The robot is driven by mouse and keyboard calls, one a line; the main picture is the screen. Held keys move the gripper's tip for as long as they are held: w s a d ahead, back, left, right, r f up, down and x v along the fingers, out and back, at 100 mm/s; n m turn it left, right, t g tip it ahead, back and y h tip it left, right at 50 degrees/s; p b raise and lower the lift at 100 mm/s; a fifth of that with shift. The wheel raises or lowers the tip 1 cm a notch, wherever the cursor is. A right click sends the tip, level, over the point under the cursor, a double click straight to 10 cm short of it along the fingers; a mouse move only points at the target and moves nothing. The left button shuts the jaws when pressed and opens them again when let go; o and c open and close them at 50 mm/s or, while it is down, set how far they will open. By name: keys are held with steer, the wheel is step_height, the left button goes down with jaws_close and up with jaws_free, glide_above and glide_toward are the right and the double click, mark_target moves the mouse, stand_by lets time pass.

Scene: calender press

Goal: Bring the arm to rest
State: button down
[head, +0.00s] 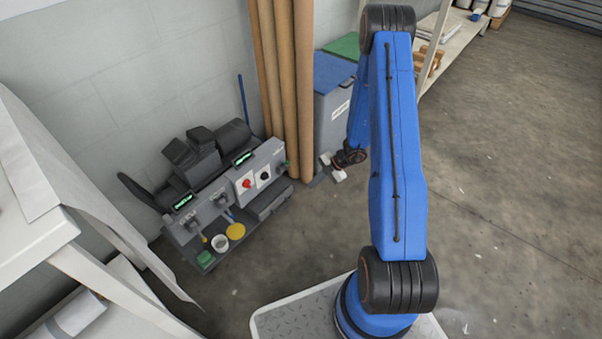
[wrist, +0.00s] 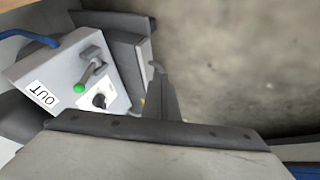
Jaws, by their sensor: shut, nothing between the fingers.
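My blue arm rises from its base and folds over at the top, with its forearm hanging down behind the upper link in the head view. My gripper (head: 330,168) hangs low above the floor, right of the calender press and close to the blue bin. In the wrist view the fingers (wrist: 160,90) are together with nothing between them. The grey calender press (head: 220,195) with dark rollers and a red knob stands by the wall. In the wrist view a grey housing (wrist: 65,75) has an "OUT" label, a green-tipped lever and a black dial.
Brown tubes (head: 283,85) lean on the wall behind the press. A blue-lidded bin (head: 334,110) stands close behind my arm. A white table (head: 30,235) with draped sheet is at the left, a shelf (head: 450,45) at the back. The floor (head: 510,170) at the right is clear.

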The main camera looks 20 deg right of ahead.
steer(key=s+a+r+n, duration=0.3)
steer(key=r+n, duration=0.5)
steer(key=r, duration=0.4)
steer(key=s+a+r+n+h, duration=0.15)
steer(key=a+r+n, duration=0.25)
steer(key=r+n, duration=0.55)
steer(key=s+a+r+n+y, duration=0.1)
steer(key=s+a+r+n, duration=0.2)
steer(key=r+n, duration=0.75)
steer(key=s+d+r+n+t+h, duration=0.1)
steer(key=s+r+n+h, duration=0.2)
steer(key=s+r+n, duration=0.7)
steer(key=s+d+r+n+t+h, duration=0.1)
steer(key=s+r+n+h, duration=0.2)
steer(key=s+r+n, duration=0.7)
steer(key=s+n, duration=0.1)
steer(key=s, duration=0.6)
steer(key=shift+s+d+r+n, duration=0.25)
steer(key=shift+s+r+n, duration=0.05)
steer(key=shift+s, duration=0.05)
